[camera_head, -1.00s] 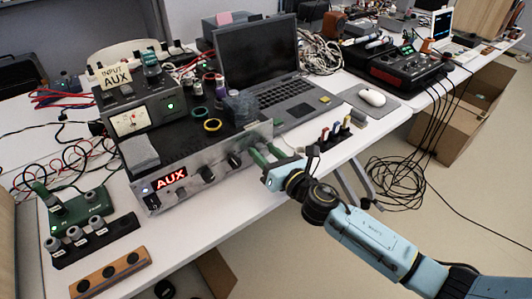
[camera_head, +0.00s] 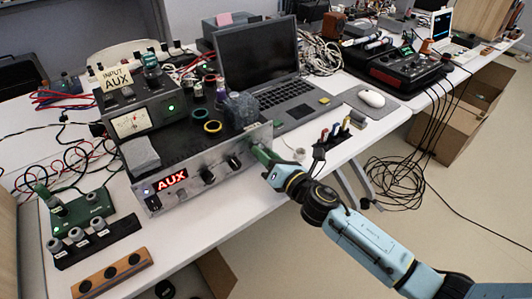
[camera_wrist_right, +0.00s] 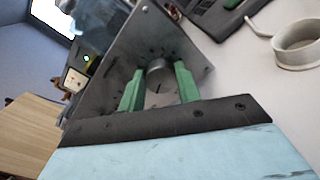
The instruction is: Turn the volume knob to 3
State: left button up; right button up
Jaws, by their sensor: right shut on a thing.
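The amplifier (camera_head: 215,188) stands on the white table with its silver front panel facing me and a red AUX display (camera_head: 171,181). Two black knobs sit mid-panel. The volume knob (camera_wrist_right: 160,76) is a grey round knob with a dark pointer line, seen in the right wrist view near the panel's end. My right gripper (camera_wrist_right: 157,84) has its green fingers on either side of this knob, shut on it. In the head view my right gripper (camera_head: 257,152) is at the panel's right end and hides the knob. My left gripper is not in view.
A laptop (camera_head: 262,70) stands behind the amplifier, and a meter box (camera_head: 134,118) with jars is on top of it. A green board (camera_head: 78,213) and a wooden block (camera_head: 112,274) lie at the left. Small colored plugs (camera_head: 333,130) stand right of my gripper.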

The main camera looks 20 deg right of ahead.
jog(key=m+p, duration=0.1)
jog(key=m, duration=0.3)
jog(key=shift+m, duration=0.4)
jog(key=m+p, duration=0.1)
jog(key=m, duration=0.3)
jog(key=shift+d+f+p, duration=0.1)
jog(key=shift+p, duration=0.3)
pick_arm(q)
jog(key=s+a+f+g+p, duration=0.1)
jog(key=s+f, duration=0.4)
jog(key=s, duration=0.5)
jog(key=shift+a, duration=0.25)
pick_arm(e)
jog(key=shift+f+m, duration=0.1)
jog(key=shift+m, duration=1.5)
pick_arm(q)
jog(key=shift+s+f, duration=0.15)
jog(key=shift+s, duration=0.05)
pick_arm(e)
jog(key=o, duration=1)
jog(key=shift+c, duration=0.2)
